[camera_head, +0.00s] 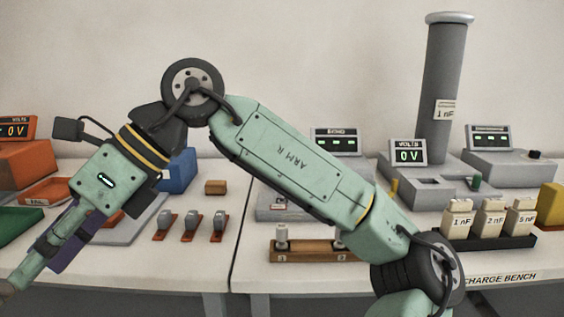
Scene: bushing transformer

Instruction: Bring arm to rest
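My arm, pale green with dark joints and the marking "ARM R", crosses the picture from the lower right up to a raised elbow and down to the lower left. My gripper (38,252) is at its end, pointing down and left over the left bench, close to the picture's left edge. It shows side-on and small, so I cannot tell whether its fingers are apart or hold anything. A dark purple item (70,254) shows just behind it; whether they touch is unclear.
The left bench bears an orange meter reading 0 V (17,130), a green tray (18,225), a blue box (178,171) and several small switches (190,224). The right bench bears a wooden terminal block (315,250), labelled capacitors (489,219) and a tall grey column (443,85).

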